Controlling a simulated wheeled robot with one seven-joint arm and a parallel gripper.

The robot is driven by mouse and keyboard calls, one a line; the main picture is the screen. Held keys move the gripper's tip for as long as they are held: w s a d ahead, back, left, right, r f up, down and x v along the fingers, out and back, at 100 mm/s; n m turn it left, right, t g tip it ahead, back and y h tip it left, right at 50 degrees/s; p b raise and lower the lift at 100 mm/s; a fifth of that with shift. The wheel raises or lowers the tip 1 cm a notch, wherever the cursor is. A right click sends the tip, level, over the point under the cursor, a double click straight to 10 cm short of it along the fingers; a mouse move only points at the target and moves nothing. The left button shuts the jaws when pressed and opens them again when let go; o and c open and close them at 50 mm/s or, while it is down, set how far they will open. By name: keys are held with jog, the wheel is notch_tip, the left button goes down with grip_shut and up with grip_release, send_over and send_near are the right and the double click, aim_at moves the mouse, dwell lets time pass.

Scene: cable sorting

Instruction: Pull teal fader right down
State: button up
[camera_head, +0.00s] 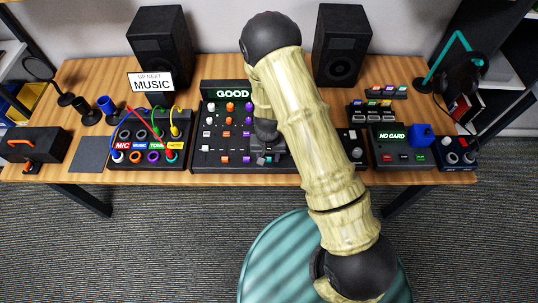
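The black mixer (236,167) sits in the middle of the desk, with a lit "GOOD" display at its top. Orange and purple fader caps show low on its panel. My arm crosses the picture and covers the mixer's right part. My gripper (266,158) is small and dark and points down over the mixer's lower right, close to the panel. A little teal shows beside the gripper, but I cannot make out the teal fader clearly. Whether the fingers are open or touch a cap is too small to tell.
Left of the mixer is a patch box (178,152) with coloured cables. To the right are a "NO CARD" box (395,157) and a small dark unit (456,153). Two speakers, left (161,47) and right (340,45), stand behind.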

jog(key=shift+w+r, duration=0.1)
jog(key=shift+r, duration=0.45)
notch_tip(320, 180, up, 16)
jog(key=shift+r, duration=0.15)
jog(key=shift+a, duration=0.1)
dwell(0.4)
